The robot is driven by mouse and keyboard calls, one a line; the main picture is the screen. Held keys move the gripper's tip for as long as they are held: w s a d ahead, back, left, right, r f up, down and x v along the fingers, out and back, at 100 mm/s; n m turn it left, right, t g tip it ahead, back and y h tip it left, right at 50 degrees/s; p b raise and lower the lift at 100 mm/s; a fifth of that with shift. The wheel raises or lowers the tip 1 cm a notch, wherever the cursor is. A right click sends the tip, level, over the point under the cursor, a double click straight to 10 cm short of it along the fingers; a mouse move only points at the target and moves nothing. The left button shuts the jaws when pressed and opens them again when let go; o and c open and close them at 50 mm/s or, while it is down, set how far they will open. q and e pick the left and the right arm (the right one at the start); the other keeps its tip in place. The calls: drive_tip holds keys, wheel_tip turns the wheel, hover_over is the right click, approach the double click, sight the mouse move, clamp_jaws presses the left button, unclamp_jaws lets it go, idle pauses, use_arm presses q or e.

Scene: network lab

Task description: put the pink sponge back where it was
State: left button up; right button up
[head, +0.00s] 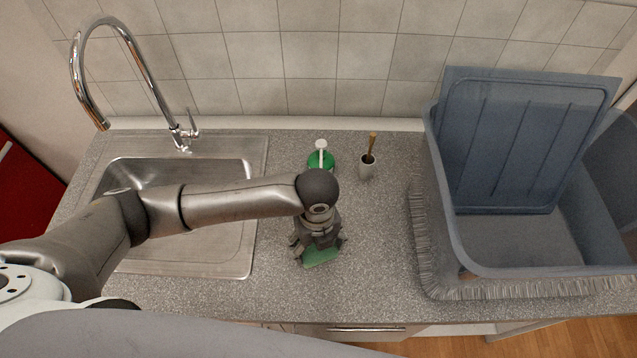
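No pink sponge shows in the head view. My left gripper (319,250) reaches in from the left over the counter (375,275), pointing down, just right of the sink. A flat green piece (321,258), which looks like a sponge or cloth, lies at its fingertips. The fingers are spread to either side of it, and I cannot tell whether they grip it or whether it rests on the counter. My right gripper is not in view.
A metal sink (245,240) with a tall faucet (184,135) is at left. A large blue-grey bin (520,262) on a grey fringed mat (420,250) fills the right.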

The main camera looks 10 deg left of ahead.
use_arm(q)
drive_tip(key=w, duration=0.3)
drive_tip(key=w+a+b, duration=0.1)
drive_tip(key=w, duration=0.3)
drive_tip(key=shift+a+f, duration=0.15)
drive_tip(key=shift+a, duration=0.05)
drive_tip(key=w+b, duration=0.2)
drive_tip(key=w, duration=0.1)
drive_tip(key=w+a+b, duration=0.1)
drive_tip(key=w+b, duration=0.5)
drive_tip(key=shift+w+a+f, duration=0.1)
drive_tip(key=shift+w+a, duration=0.05)
drive_tip(key=shift+a, duration=0.25)
drive_tip(key=shift+w+a, duration=0.1)
drive_tip(key=shift+w, duration=0.3)
drive_tip(key=shift+w+r+b, duration=0.2)
drive_tip(key=shift+w+b, duration=0.1)
drive_tip(key=shift+b, duration=0.1)
wheel_tip(320, 180, down, 4)
drive_tip(key=b, duration=0.4)
drive_tip(key=shift+a+r, duration=0.1)
drive_tip(key=shift+r, duration=0.25)
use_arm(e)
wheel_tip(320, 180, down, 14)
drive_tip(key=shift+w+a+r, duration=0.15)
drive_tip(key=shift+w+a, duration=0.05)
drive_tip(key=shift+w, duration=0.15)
